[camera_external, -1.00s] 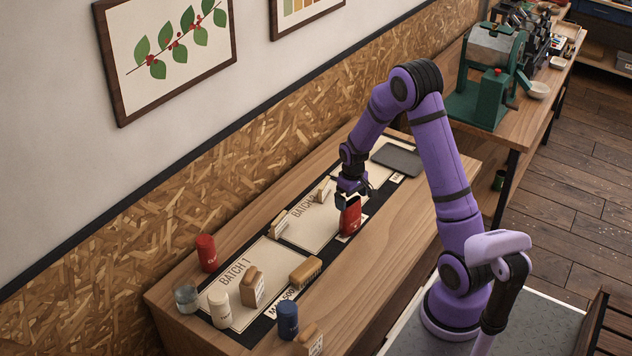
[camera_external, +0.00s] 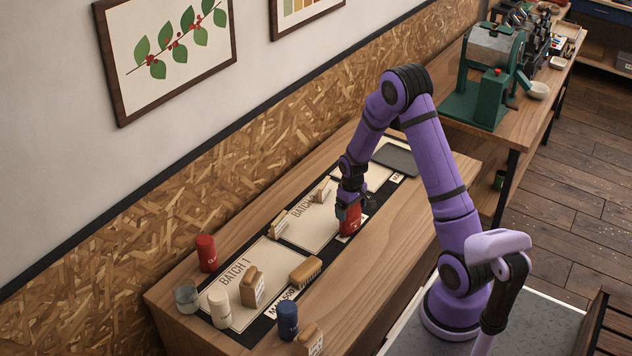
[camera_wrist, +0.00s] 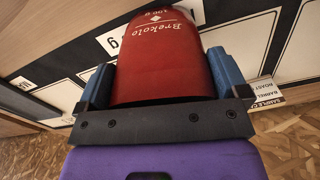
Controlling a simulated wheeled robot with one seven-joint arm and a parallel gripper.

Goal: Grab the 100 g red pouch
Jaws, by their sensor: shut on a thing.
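The red pouch (camera_external: 351,222) stands on the table mat, on the edge of the Batch 2 area.
A grey slab (camera_external: 397,158) lies at the far end.

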